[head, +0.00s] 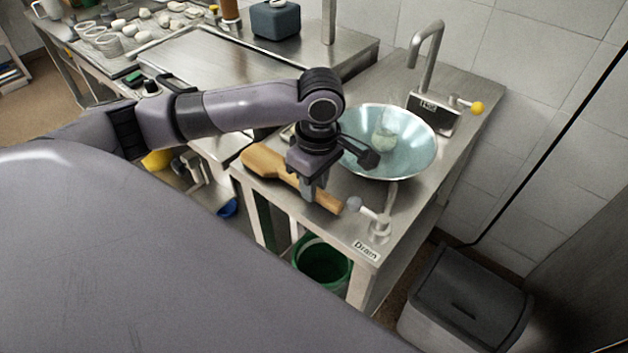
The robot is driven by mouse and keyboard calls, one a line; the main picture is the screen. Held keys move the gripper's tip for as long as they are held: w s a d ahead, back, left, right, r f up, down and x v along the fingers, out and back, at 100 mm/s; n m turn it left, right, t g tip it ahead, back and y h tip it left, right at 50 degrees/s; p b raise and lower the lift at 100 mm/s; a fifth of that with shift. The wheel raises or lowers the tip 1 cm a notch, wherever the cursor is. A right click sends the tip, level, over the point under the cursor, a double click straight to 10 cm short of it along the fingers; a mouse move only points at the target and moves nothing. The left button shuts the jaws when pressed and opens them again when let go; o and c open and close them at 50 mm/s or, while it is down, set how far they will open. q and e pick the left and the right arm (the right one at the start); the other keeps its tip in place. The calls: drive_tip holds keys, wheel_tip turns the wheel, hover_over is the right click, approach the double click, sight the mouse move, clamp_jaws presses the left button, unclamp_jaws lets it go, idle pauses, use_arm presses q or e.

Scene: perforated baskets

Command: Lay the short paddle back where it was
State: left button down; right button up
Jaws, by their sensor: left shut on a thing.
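The short wooden paddle (264,162) is at the front left of the steel sink counter (408,210), its wide end to the left and its narrow end to the right. My left gripper (313,196) points down and is shut on the paddle's narrower part. The gripper hides part of the paddle. I cannot tell whether the paddle rests on the counter or is just above it. My right gripper is not in view.
A wide metal bowl (411,160) sits just right of my gripper, below a faucet (427,45). A drain lever (372,213) stands near the paddle's narrow end. A green bucket (322,265) is underneath. A grey bin (467,295) is at lower right.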

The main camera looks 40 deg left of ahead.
use_arm(q)
drive_tip(key=shift+f, duration=0.35)
drive_tip(key=c, duration=0.9)
unclamp_jaws()
drive_tip(key=r, duration=0.4)
drive_tip(key=r+p, duration=0.1)
drive_tip(key=r, duration=0.2)
drive_tip(key=shift+d, duration=0.25)
